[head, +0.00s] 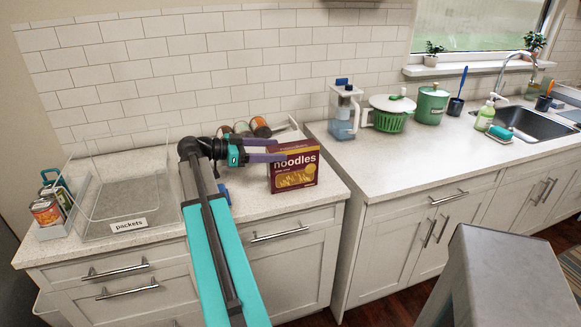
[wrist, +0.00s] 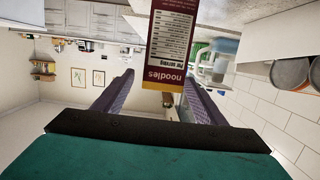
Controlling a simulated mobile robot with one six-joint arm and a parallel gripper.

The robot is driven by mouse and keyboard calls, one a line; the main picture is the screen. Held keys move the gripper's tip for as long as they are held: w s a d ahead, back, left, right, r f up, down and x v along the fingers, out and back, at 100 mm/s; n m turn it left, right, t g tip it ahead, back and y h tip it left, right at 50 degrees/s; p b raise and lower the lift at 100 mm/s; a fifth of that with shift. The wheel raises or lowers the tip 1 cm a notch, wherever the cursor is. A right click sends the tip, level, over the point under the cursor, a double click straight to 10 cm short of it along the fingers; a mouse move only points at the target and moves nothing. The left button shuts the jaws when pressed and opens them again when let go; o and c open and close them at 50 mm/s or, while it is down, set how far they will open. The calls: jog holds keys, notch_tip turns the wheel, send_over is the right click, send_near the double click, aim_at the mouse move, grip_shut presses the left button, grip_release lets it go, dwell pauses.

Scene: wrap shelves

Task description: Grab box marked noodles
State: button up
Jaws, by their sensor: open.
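The noodles box (head: 293,175), dark purple with a yellow picture and the word "noodles", stands upright on the left counter near its right end. In the wrist view the noodles box (wrist: 170,40) appears upside down, its narrow printed side facing my gripper. My gripper (head: 281,149) is open and reaches in from the left at the height of the box's upper part. In the wrist view my gripper (wrist: 160,82) has its two fingers apart with the box end showing between their tips. I cannot tell whether either finger touches it.
A clear bin labelled "packets" (head: 128,225) stands left on the counter, beside several cans (head: 46,211). More cans (head: 261,126) lie behind my gripper. A water jug (head: 343,115) and a green-and-white pot (head: 390,122) stand on the right counter (head: 400,165), whose front is clear.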

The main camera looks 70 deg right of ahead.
aim_at(292, 150)
jog(key=shift+p+x, duration=0.3)
jog(key=shift+x, duration=0.65)
jog(key=shift+p+x, duration=1.15)
jog(key=shift+x, duration=1.5)
jog(key=shift+w+d+f, duration=0.1)
jog(key=shift+w, duration=0.05)
jog(key=shift+c, duration=0.4)
grip_shut()
